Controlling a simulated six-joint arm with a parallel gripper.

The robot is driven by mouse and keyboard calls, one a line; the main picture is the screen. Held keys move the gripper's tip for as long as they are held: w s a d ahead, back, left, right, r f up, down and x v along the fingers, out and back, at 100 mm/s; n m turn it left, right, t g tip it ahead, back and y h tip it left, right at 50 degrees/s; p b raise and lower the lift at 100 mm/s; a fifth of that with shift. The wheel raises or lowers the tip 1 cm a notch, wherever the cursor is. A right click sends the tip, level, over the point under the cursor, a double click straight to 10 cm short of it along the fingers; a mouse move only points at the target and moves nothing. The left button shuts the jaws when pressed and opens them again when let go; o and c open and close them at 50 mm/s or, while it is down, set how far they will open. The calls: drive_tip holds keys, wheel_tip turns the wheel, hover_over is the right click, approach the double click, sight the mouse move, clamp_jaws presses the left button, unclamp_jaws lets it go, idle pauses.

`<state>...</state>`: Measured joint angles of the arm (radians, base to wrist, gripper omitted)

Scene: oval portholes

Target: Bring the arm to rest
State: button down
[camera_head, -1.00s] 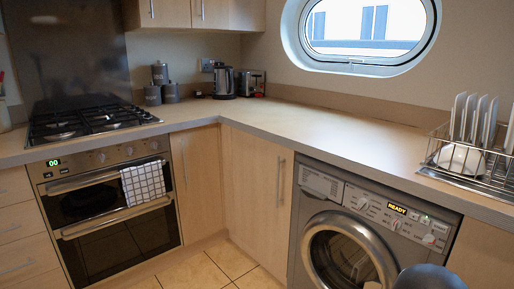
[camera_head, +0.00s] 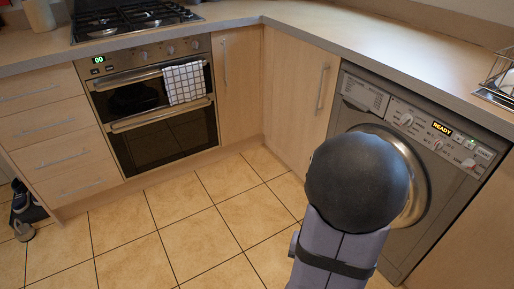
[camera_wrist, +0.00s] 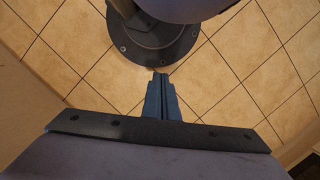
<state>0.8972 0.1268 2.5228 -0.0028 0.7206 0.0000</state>
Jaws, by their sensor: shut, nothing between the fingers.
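My gripper (camera_wrist: 161,80) shows in the wrist view with its two blue-grey fingers together and nothing between them. It points over the tiled floor towards my own round dark base. In the head view, part of my arm (camera_head: 345,215), with a rounded black joint and a grey link, stands at the lower right. It covers part of the washing machine's door in that picture. My gripper cannot be made out in the head view.
The washing machine (camera_head: 408,118) reads READY, under the worktop (camera_head: 330,40). The oven (camera_head: 155,105) has a checked towel (camera_head: 184,82) on its handle, with a hob (camera_head: 130,18) above. Shoes (camera_head: 22,212) lie at far left. The tiled floor (camera_head: 190,235) is clear in front.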

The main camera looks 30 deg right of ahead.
drive_tip(key=w+a+r+n+t+h, duration=0.1)
drive_tip(key=w+a+r+n, duration=0.1)
drive_tip(key=w+a+n, duration=0.45)
drive_tip(key=w+a+r+n+t+h, duration=0.1)
drive_tip(key=w+a+r+n, duration=0.25)
drive_tip(key=a, duration=0.55)
wheel_tip(320, 180, up, 34)
drive_tip(key=p, duration=3.4)
drive_tip(key=shift+d+f, duration=0.15)
drive_tip(key=shift+d, duration=0.2)
